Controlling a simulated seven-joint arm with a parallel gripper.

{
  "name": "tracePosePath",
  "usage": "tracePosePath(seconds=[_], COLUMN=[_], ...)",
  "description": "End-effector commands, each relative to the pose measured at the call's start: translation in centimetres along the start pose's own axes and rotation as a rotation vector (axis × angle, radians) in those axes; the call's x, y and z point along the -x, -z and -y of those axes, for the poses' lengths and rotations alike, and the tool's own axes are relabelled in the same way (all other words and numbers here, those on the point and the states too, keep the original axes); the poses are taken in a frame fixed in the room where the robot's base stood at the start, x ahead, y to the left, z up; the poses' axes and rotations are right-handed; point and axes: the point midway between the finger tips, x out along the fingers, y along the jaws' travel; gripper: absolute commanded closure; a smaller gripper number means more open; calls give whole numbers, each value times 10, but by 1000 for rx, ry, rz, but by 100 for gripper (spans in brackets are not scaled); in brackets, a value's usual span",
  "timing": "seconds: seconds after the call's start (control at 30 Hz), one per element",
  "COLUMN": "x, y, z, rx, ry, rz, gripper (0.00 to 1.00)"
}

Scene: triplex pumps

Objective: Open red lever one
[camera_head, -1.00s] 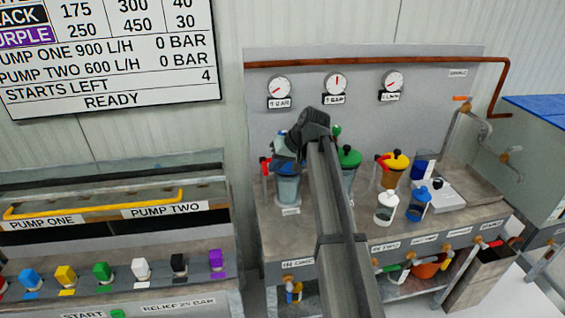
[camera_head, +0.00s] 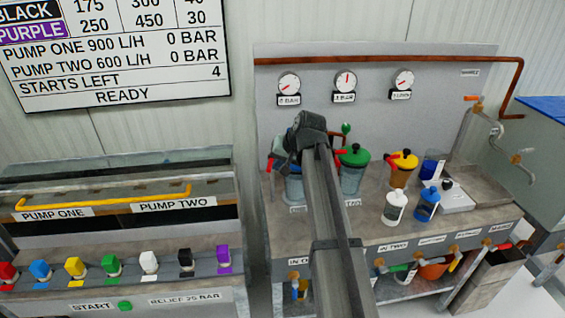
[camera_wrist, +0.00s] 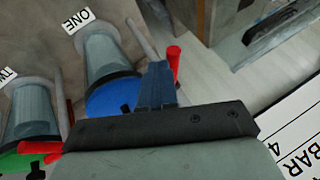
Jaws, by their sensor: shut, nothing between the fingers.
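Red lever one (camera_wrist: 174,62) stands beside the blue-lidded vessel labelled ONE (camera_wrist: 108,58) in the wrist view. My gripper (camera_wrist: 157,68) is shut and empty, its fingertips close beside the red lever on its left. I cannot tell whether they touch. In the head view my gripper (camera_head: 280,158) is over vessel one (camera_head: 294,188) and hides most of its blue lid. Only a bit of red lever one (camera_head: 270,166) shows at its left.
A green-lidded vessel (camera_head: 353,170) with its own red lever stands to the right, then a yellow-lidded one (camera_head: 402,168). White (camera_head: 395,207) and blue (camera_head: 427,204) bottles stand in front. The pump panel with coloured knobs (camera_head: 110,265) is at left.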

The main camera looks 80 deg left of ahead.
Motion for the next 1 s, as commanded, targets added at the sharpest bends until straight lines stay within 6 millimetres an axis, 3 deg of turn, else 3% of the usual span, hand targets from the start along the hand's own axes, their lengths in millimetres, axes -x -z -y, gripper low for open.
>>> tracePosePath(seconds=[0.6,1.0], x=[-13,-20], y=[-7,-5], z=[34,46], rx=[-439,-443], ry=[-206,-207], rz=[-210,-210], gripper=[100,100])
